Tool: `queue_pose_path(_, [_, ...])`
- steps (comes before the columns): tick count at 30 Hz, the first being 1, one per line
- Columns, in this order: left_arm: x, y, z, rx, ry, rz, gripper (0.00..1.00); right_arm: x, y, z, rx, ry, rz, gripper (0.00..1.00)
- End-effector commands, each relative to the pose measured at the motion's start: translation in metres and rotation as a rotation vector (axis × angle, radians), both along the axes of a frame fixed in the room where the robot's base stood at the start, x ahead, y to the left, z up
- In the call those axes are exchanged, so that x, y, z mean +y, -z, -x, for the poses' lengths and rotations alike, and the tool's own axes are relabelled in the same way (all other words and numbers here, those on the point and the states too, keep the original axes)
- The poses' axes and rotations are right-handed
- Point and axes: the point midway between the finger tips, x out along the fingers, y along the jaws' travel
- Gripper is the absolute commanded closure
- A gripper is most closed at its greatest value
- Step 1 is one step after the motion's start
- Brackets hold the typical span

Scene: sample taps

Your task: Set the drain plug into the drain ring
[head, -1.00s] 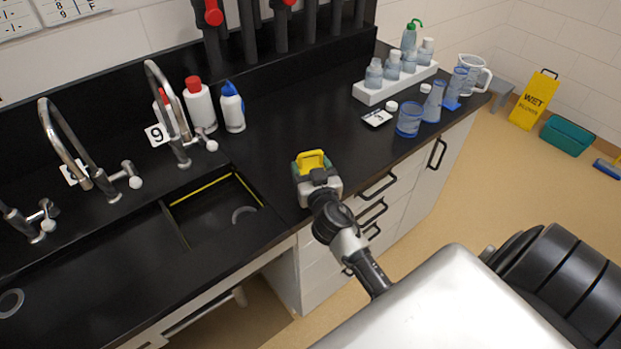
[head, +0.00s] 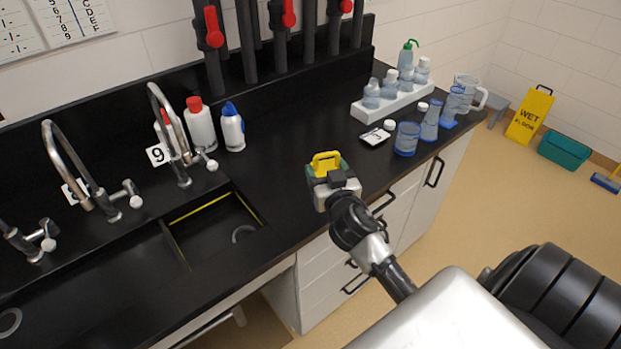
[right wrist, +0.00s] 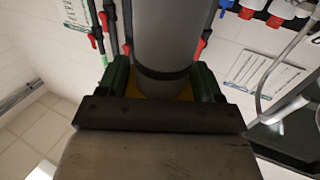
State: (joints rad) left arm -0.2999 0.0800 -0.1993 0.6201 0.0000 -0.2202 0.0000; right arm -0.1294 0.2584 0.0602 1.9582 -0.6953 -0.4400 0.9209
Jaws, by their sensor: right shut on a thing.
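My right gripper (head: 326,165) is above the counter's front edge, right of the sink basin, with a yellow part at its green fingers. In the right wrist view, a thick grey cylinder with a dark band (right wrist: 167,45), which looks like the drain plug, stands between the green fingers (right wrist: 163,85); the gripper is shut on it. I cannot make it out apart from the gripper in the head view. A grey drain ring (head: 236,233) shows partly in the right basin, its rest hidden by the basin edge. Another grey ring (head: 9,318) lies at the far left. My left gripper is out of view.
Curved taps (head: 160,115) stand behind the basins, with red-capped (head: 201,128) and blue-capped bottles (head: 232,130) beside them. A white bottle rack (head: 395,103), a blue-tinted beaker (head: 407,139) and flasks stand at the right. The counter between is clear.

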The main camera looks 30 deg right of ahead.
Motion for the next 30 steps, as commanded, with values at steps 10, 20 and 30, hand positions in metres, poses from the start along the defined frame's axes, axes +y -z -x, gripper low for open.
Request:
queue_pose_path(10, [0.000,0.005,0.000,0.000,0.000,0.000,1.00,-0.047,-0.039,0.046,-0.002,-0.001,0.005,0.70])
queue_pose_path(20, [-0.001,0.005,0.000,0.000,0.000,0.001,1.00,-0.056,-0.048,0.056,-0.001,-0.002,0.001,0.70])
queue_pose_path(30, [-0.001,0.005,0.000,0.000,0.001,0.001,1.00,0.047,-0.004,0.085,0.036,-0.156,0.005,0.70])
